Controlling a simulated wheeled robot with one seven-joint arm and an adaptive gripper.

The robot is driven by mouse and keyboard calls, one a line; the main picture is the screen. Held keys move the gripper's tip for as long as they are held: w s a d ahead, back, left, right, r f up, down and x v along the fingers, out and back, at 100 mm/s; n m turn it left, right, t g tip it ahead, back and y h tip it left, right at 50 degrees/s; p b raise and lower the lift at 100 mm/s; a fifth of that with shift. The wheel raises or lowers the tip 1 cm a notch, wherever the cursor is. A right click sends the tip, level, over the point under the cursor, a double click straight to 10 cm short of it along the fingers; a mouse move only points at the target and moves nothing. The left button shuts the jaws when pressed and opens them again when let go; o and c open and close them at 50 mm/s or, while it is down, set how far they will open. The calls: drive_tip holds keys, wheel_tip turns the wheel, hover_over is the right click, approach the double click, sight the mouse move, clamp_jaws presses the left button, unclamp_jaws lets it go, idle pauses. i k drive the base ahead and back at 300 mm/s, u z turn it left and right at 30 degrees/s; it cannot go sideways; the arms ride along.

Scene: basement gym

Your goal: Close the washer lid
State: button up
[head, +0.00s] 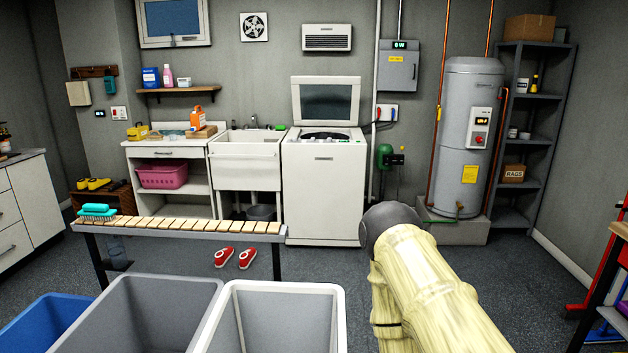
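The washer (325,190) is a white top-loading machine against the back wall, right of the utility sink. Its lid (326,103) stands raised, roughly upright, with a dark glass panel in a white frame. The dark drum opening (325,135) shows below the lid. A pale yellow part of my arm with a dark rounded end reaches in from the bottom right, in front of the washer's right side and apart from the lid in the picture. My gripper's fingers do not show.
A slatted bench (180,226) with a teal brush stands in front of the sink and partly before the washer. Grey and white bins (285,289) fill the near foreground. Red slippers (235,257) lie on the floor. A water heater (470,140) stands at right.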

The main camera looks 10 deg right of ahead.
sight(296, 80)
drive_tip(key=z, duration=1.6)
drive_tip(key=i, duration=3.2)
drive_tip(key=u, duration=1.75)
drive_tip(key=i, duration=2.1)
drive_tip(key=u, duration=1.45)
